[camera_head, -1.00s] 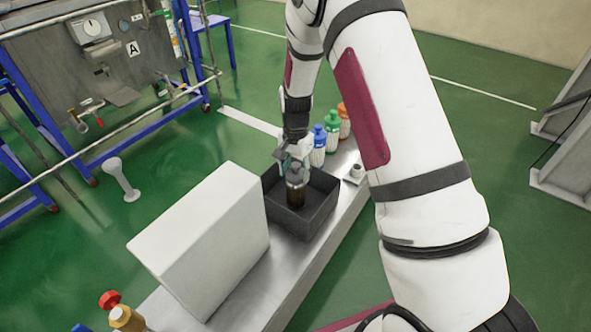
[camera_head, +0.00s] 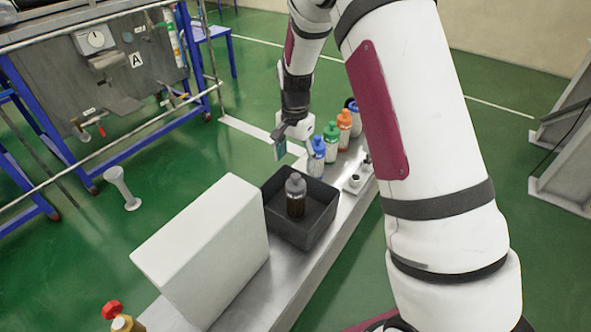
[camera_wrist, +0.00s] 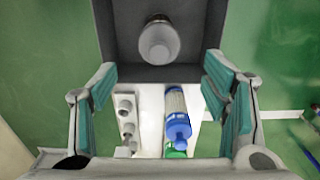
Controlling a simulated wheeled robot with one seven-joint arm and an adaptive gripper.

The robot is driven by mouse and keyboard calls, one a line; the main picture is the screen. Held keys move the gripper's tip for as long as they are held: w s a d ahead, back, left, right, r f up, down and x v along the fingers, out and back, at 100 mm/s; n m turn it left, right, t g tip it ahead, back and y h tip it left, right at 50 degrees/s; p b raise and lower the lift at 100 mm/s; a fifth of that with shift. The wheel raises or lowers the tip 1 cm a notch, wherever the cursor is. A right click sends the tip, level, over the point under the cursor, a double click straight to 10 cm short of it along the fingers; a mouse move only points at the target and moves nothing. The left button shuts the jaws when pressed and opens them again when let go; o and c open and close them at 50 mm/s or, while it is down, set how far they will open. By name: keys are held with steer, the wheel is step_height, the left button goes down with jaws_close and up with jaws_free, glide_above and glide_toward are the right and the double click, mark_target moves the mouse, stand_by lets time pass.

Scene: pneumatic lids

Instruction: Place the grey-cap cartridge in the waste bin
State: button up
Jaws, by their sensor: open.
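The grey-cap cartridge (camera_head: 295,194), with a dark brown body, stands upright inside the dark grey open bin (camera_head: 319,232). In the wrist view the grey-cap cartridge (camera_wrist: 158,41) is seen from above in the bin (camera_wrist: 190,73), apart from the bin walls that show. My gripper (camera_head: 292,149) is above and beyond the bin, near the blue-cap cartridge. In the wrist view my gripper (camera_wrist: 160,98) has its teal finger pads spread wide with nothing held between them.
A blue-cap cartridge (camera_head: 316,156), a green-cap one (camera_head: 331,142) and an orange-cap one (camera_head: 345,126) stand in a row on the bench (camera_head: 270,290). A small holder (camera_head: 357,182) sits beside them. A large white block (camera_head: 205,250) stands left of the bin.

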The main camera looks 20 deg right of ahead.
steer(key=shift+r, duration=1.55)
steer(key=s+a+r+n+t, duration=0.15)
steer(key=s+r+n, duration=0.35)
steer(key=s+r, duration=1.3)
steer(key=s+r+n, duration=0.1)
steer(key=s+n, duration=0.4)
steer(key=s, duration=1.6)
steer(key=shift+a+r+n, duration=0.15)
steer(key=shift+r+n, duration=0.25)
step_height(320, 180, up, 14)
steer(key=t+p, duration=0.2)
steer(key=p, duration=1.1)
steer(key=shift+t, duration=0.35)
steer(key=shift+r, duration=0.1)
